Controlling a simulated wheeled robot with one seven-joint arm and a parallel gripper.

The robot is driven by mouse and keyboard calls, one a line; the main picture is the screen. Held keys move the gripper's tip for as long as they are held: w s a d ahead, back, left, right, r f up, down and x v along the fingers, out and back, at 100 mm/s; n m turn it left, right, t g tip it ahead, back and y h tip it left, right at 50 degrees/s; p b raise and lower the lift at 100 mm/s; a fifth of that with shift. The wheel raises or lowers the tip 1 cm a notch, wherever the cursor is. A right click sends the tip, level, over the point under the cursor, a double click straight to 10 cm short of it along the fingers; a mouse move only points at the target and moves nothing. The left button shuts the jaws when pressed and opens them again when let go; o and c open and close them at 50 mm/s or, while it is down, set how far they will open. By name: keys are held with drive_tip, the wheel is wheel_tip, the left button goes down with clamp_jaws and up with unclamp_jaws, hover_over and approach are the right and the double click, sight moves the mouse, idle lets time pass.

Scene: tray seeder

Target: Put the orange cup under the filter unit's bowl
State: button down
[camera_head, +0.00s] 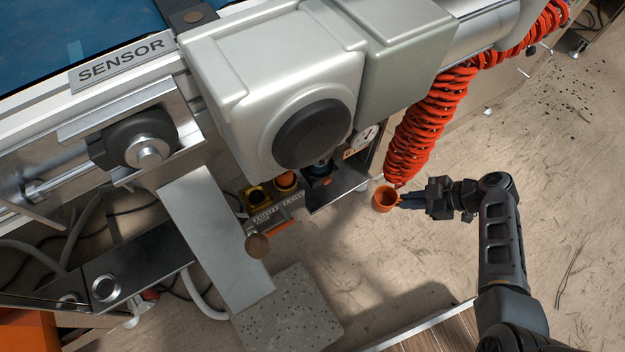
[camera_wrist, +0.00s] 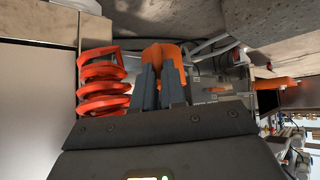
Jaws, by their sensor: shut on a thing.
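The orange cup (camera_head: 384,199) is held in the air, open side up, at the end of my gripper (camera_head: 405,202). The dark fingers are shut on its right side. In the wrist view the cup (camera_wrist: 162,53) shows between and beyond my two fingertips (camera_wrist: 160,80). The filter unit is mostly hidden behind the big grey housing. A small dark bluish part (camera_head: 320,164) below the housing may be its bowl, but I cannot tell surely. The cup is to the right of that part and apart from it.
A coiled red hose (camera_head: 425,125) hangs just above the cup and shows close on the left in the wrist view (camera_wrist: 103,82). The grey housing (camera_head: 270,85) overhangs the middle. A dark metal plate (camera_head: 338,188) lies left of the cup. The floor below my gripper is open.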

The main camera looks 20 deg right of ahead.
drive_tip(key=w+a+b, duration=0.1)
drive_tip(key=w+a, duration=0.2)
drive_tip(key=a, duration=0.1)
drive_tip(key=w+a+b, duration=0.1)
drive_tip(key=w+a, duration=0.3)
drive_tip(key=a, duration=0.1)
drive_tip(key=w+a, duration=0.4)
drive_tip(key=a, duration=0.1)
drive_tip(key=shift+w+a+b, duration=0.15)
drive_tip(key=shift+b, duration=0.25)
drive_tip(key=shift+f+b, duration=0.4)
drive_tip(key=shift+f, duration=0.4)
drive_tip(key=c, duration=1.2)
unclamp_jaws()
drive_tip(key=shift+r, duration=0.1)
drive_tip(key=p+v, duration=0.5)
drive_tip(key=v, duration=0.7)
